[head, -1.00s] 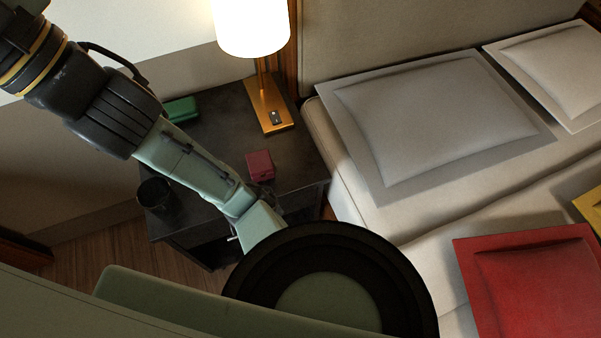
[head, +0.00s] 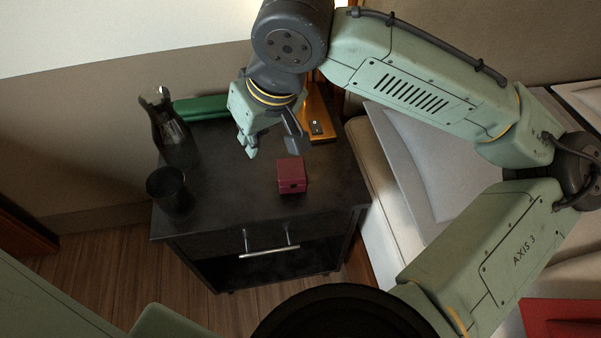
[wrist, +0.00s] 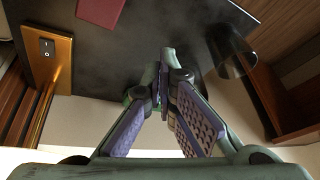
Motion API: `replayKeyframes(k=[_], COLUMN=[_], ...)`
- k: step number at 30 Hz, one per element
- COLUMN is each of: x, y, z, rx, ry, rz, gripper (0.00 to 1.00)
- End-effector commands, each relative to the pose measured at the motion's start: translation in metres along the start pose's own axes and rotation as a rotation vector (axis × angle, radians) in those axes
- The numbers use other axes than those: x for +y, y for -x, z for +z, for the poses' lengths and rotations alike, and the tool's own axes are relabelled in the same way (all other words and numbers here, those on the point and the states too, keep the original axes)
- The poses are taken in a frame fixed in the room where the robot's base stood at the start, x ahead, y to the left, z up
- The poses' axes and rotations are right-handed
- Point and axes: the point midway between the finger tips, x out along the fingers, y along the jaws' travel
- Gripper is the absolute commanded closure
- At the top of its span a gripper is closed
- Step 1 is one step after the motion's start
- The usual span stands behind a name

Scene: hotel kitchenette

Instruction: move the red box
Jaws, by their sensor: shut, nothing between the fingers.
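The small red box (head: 291,175) sits on the dark nightstand top (head: 236,200), near its front right part, with clear surface around it. Its edge also shows at the top of the wrist view (wrist: 101,10). My gripper (head: 251,150) is above the nightstand, to the left of the box and farther back in the head view. It also shows in the wrist view (wrist: 166,60), with its fingertips together and empty, apart from the box.
A gold lamp base (head: 319,115) stands behind the box, partly hidden by my arm. A glass carafe (head: 170,130), a black cup (head: 167,190) and a green object (head: 203,107) stand at the left and back. The bed is to the right.

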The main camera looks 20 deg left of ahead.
Motion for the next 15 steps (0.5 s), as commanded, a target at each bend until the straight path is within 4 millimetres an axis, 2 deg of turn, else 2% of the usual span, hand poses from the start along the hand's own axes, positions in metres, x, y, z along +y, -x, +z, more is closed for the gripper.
replayKeyframes(k=[1, 3, 6, 11, 15], x=[0.022, 0.038, 0.050, 0.055, 0.057], y=[-0.006, -0.004, 0.001, 0.000, -0.017], z=[0.031, 0.063, 0.092, 0.109, 0.116], rx=[-0.103, -0.220, -0.328, -0.382, -0.381], ry=[-0.078, -0.158, -0.233, -0.269, -0.267], rz=[0.052, 0.098, 0.134, 0.149, 0.147], gripper=[1.00, 1.00, 1.00, 1.00, 1.00])
